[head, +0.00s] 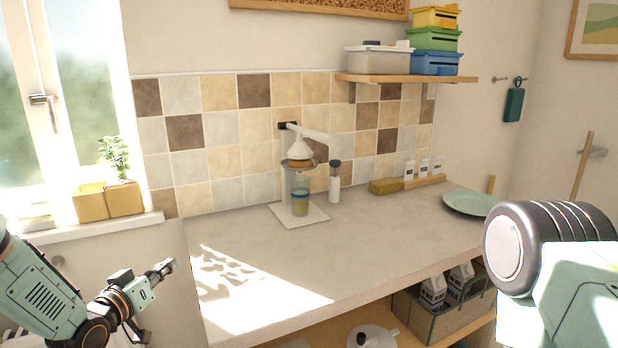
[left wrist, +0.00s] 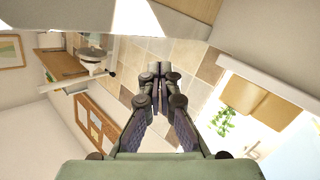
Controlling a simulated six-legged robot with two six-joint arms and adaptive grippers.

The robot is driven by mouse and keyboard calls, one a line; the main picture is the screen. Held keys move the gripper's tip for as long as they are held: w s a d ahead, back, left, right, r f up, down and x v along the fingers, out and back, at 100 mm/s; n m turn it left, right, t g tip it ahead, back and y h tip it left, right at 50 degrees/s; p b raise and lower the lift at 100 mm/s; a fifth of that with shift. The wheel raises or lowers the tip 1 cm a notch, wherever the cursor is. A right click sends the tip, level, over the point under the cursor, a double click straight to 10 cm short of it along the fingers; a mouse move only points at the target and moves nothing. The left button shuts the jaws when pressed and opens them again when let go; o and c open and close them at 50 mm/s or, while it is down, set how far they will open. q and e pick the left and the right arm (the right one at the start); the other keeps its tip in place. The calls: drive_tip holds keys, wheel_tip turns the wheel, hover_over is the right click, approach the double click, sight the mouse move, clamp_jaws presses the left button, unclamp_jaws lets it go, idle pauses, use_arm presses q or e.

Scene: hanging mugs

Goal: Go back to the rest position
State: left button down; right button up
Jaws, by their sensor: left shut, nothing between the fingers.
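My left gripper (head: 168,267) is at the lower left in the head view, left of the counter's left edge. Its fingers are together and hold nothing. In the left wrist view the fingers (left wrist: 162,76) show closed at the middle, with no object between them. My right arm shows at the right edge of the head view, in front of the counter; its gripper is out of the picture. No mug can be made out clearly in either view.
The counter (head: 265,255) has a clear front. A green plate (head: 470,204) lies at right. A window sill (head: 95,227) with boxes is at left.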

use_arm(q)
drive_tip(key=s+d+f+g+y, duration=0.1)
drive_tip(key=s+d+f+g, duration=0.25)
drive_tip(key=s+f, duration=0.65)
drive_tip(key=s+d+f+g+y, duration=0.1)
drive_tip(key=s+d+f+g, duration=0.1)
drive_tip(key=s+f+g, duration=0.55)
drive_tip(key=s+d+f+g+y, duration=0.1)
drive_tip(key=s+f+g, duration=0.1)
drive_tip(key=s, duration=1.2)
drive_tip(key=s+d+f+g+b, duration=0.1)
drive_tip(key=s+f, duration=0.4)
drive_tip(key=s, duration=1)
drive_tip(key=shift+d+m+g+y, duration=0.3)
drive_tip(key=shift+d+g+y, duration=0.15)
drive_tip(key=shift+g, duration=0.65)
drive_tip(key=shift+f, duration=0.1)
